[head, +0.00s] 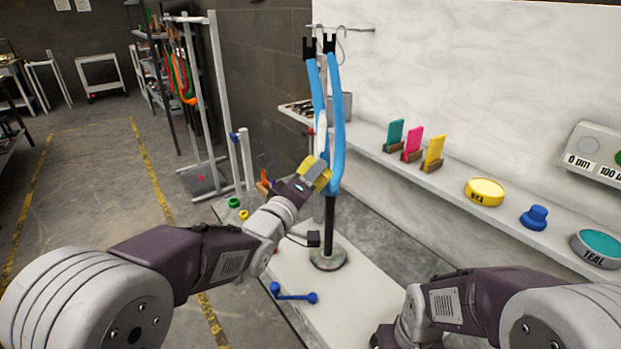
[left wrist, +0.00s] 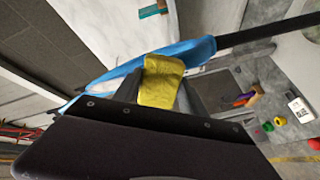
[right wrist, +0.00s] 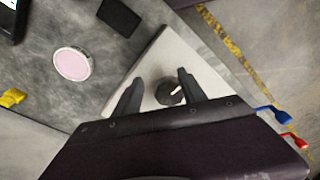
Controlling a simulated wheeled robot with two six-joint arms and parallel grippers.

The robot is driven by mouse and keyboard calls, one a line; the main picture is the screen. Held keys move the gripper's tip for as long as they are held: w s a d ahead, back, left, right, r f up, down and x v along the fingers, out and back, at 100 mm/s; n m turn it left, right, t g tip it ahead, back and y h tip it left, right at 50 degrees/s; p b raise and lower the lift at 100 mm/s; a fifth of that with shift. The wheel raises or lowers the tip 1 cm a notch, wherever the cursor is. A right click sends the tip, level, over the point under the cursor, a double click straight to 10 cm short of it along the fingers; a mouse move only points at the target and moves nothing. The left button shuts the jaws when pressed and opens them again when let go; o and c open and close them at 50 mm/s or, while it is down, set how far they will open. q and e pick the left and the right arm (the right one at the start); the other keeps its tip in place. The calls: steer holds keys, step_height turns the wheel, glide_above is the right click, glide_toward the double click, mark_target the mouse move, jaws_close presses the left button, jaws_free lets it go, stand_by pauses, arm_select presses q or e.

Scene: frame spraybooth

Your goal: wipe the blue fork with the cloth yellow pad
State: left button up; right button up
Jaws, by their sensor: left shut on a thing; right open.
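The blue fork (head: 338,120) is held upright on a black post with a round base. It also shows in the left wrist view (left wrist: 200,52). A white patch shows between its legs. My left gripper (head: 312,178) is shut on the yellow cloth pad (head: 308,165), at the lower part of the fork's left leg. In the left wrist view the pad (left wrist: 160,82) overlaps the blue leg; I cannot tell whether they touch. My right gripper (right wrist: 158,90) is open and empty above a white board, with a small dark object below its fingers.
A ledge (head: 455,200) at the back right holds teal, pink and yellow cards, a yellow tin (head: 485,192), a blue knob (head: 534,218) and a teal tin (head: 597,248). A blue-ended handle (head: 293,294) lies left of the stand base. Racks stand at the back left.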

mark_target(323, 106)
arm_select(q)
steer(key=shift+x, duration=0.85)
arm_select(e)
steer(key=shift+r, duration=0.15)
arm_select(q)
steer(key=shift+w+d+r+p, duration=0.1)
steer(key=shift+w+r+p, duration=0.05)
steer(key=shift+r+p, duration=6.55)
arm_select(e)
steer(key=shift+r+b, duration=0.75)
steer(key=shift+r, duration=5.1)
arm_select(q)
step_height(323, 106, down, 14)
steer(key=b, duration=1.4)
steer(key=shift+r, duration=0.25)
arm_select(e)
step_height(323, 106, down, 14)
steer(key=shift+r, duration=0.1)
arm_select(q)
steer(key=shift+r, duration=0.1)
steer(key=shift+s, duration=0.2)
